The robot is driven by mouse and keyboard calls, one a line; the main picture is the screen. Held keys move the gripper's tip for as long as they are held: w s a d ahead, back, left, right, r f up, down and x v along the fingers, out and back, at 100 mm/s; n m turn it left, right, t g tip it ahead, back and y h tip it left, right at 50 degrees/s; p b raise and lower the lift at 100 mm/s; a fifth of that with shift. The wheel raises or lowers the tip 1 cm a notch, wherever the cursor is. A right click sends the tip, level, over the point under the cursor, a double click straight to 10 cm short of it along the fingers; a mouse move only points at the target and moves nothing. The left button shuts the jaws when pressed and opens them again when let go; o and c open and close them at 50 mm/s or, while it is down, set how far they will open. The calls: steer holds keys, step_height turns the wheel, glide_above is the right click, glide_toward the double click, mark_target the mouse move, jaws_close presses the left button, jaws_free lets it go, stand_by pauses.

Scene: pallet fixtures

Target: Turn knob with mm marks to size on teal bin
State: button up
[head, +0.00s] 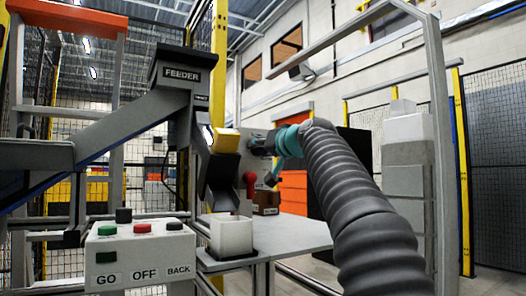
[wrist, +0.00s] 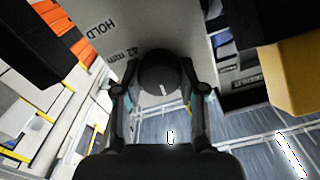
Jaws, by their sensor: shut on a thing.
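The knob (wrist: 158,75) is round and black with a short white line on its face, pointing down in the wrist view. It sits on a grey panel (wrist: 170,25) printed with "HOLD" and "42 mm"; other marks are hidden or out of view. My gripper (wrist: 160,82) is shut on the knob, one finger on each side. In the head view my gripper (head: 262,144) is at the panel, right of the feeder chute, and the knob is hidden there. I cannot make out a teal bin or its size label; the teal parts seen belong to my arm.
A yellow block (head: 226,140) at the dark chute is close to the gripper's right in the wrist view (wrist: 295,75). A white bin (head: 232,236) stands on the grey table (head: 290,236) below. A red part (head: 250,181) and a brown box (head: 266,201) are nearby. A button box (head: 140,258) is front left.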

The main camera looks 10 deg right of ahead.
steer(key=shift+f+n, duration=0.1)
steer(key=shift+n, duration=0.5)
steer(key=o, duration=1.1)
steer(key=shift+o, duration=0.2)
steer(key=v, duration=1.2)
